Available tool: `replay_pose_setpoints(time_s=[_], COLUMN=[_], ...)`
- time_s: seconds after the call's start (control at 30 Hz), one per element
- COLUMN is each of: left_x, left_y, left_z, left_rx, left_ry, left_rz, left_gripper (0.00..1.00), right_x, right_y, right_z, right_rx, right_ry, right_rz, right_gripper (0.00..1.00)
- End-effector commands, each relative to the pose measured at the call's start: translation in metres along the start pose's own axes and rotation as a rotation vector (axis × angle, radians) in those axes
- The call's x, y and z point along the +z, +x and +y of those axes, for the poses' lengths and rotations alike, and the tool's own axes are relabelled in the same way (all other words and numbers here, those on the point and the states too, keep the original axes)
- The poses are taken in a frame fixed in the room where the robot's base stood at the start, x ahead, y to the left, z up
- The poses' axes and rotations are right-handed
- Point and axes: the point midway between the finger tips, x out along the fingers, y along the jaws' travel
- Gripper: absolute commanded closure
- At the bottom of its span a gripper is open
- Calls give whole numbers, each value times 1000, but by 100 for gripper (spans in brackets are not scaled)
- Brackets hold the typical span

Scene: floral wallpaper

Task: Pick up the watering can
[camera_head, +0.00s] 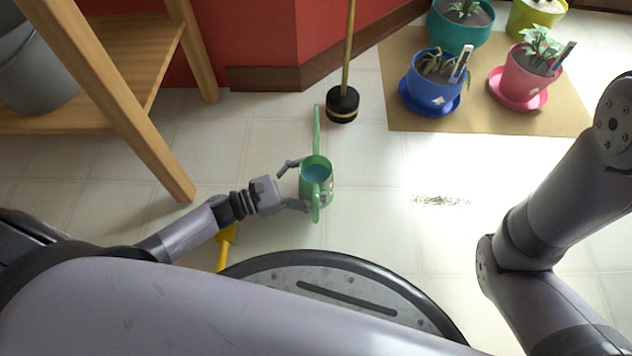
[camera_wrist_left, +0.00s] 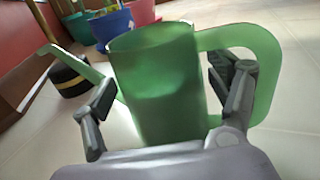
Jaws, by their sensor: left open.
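The green watering can (camera_head: 316,177) stands on the tiled floor in the middle of the head view, its long spout pointing away and its handle toward my base. It also fills the middle of the left wrist view (camera_wrist_left: 160,90), with the handle at the right and the spout at the left. My left gripper (camera_head: 293,184) is open, with its fingers on either side of the can. In the left wrist view one finger is near the spout side and the other overlaps the handle opening. Whether they touch the can is unclear. My right gripper is out of view.
A black base with an upright pole (camera_head: 342,104) stands just beyond the spout. Potted plants, including a blue pot (camera_head: 430,92) and a pink pot (camera_head: 524,80), stand on a tan mat (camera_head: 405,60). A wooden shelf (camera_head: 130,60) is at the left. A yellow object (camera_head: 226,245) lies under my left arm.

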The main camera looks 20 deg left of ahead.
Motion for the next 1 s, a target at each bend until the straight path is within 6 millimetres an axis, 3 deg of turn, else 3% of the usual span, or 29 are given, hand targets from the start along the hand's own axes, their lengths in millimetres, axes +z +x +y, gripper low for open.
replay_pose_setpoints(time_s=[0.13, 0.4, 1.0], left_x=[-1, 0, 0], left_y=[16, 18, 18], left_z=[0, 0, 0], left_rx=[0, 0, 1], left_ry=[2, 0, 1], left_rz=[-1, 1, 1], left_gripper=[19, 19, 59], right_x=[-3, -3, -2], right_y=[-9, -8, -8], right_z=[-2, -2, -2], right_rx=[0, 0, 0], right_ry=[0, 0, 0], right_rz=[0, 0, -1], right_gripper=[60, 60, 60])
